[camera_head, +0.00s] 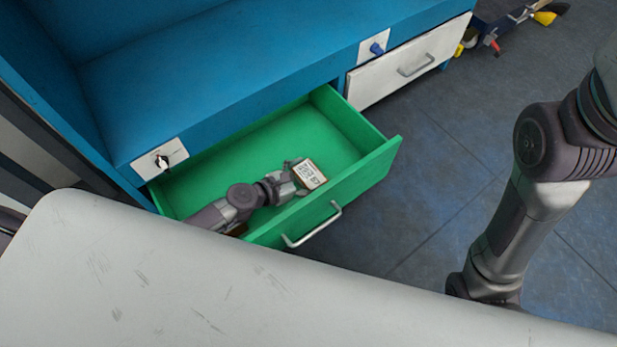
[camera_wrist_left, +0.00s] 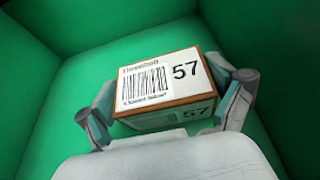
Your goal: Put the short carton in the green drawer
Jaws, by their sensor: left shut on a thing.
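The green drawer (camera_head: 235,159) is pulled open from the blue cabinet. My left gripper (camera_head: 296,178) reaches into it from the left, near its front right part. It is shut on the short carton (camera_head: 309,174), a small box with a white barcode label. In the left wrist view, the carton (camera_wrist_left: 165,85) shows the number 57 and sits between both fingers (camera_wrist_left: 172,108), with green drawer walls around it. I cannot tell whether it touches the drawer floor. My right gripper is out of view; only my right arm shows at the right.
A pale worn table (camera_head: 150,270) fills the foreground. A shut white drawer (camera_head: 405,66) is to the right of the green one. The dark floor at right is mostly clear.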

